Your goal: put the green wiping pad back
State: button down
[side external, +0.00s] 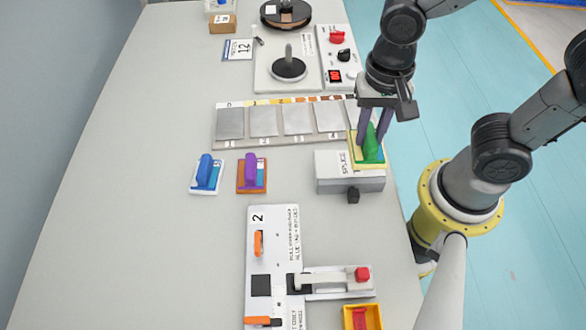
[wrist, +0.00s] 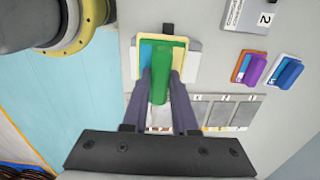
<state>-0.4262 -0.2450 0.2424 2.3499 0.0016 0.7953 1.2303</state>
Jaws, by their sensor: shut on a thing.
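The green wiping pad (side external: 371,148) has a green handle on a flat base with yellow and blue parts. My gripper (side external: 371,128) is shut on its handle, with one finger on each side. The pad is over the grey block marked SPLICE (side external: 349,181); I cannot tell whether it touches the block. In the wrist view the green pad (wrist: 168,60) sits between the fingertips (wrist: 162,78) and hides part of the block. A blue pad (side external: 206,174) and a purple pad (side external: 251,174) stand side by side on the table to the left.
A row of grey plates on a rack (side external: 281,141) lies behind the pads. A station marked 2 (side external: 262,285) and a yellow bin (side external: 347,318) are at the front. A round-disc station (side external: 262,86) stands behind. The left table (side external: 120,200) is clear.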

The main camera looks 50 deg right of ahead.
jog(key=shift+w+a+r, duration=0.2)
jog(key=shift+w+a, duration=0.05)
jog(key=shift+a, duration=0.05)
jog(key=w+a+f, duration=0.2)
jog(key=w+f, duration=0.1)
jog(key=w, duration=0.1)
jog(key=w+a+f, duration=0.1)
jog(key=w+f, duration=0.2)
jog(key=w, duration=0.1)
jog(key=w+a+f, duration=0.2)
jog(key=w+f, duration=0.1)
jog(key=shift+w+a+f, duration=0.1)
jog(key=shift+w+a, duration=0.25)
jog(key=shift+w, duration=0.05)
jog(key=shift+w+a+f, duration=0.1)
jog(key=shift+w+f, duration=0.05)
jog(key=shift+f, duration=0.1)
jog(key=shift+w+f, duration=0.1)
jog(key=shift+f, duration=1.5)
jog(key=shift+f, duration=0.15)
jog(key=c, duration=0.7)
grip_release()
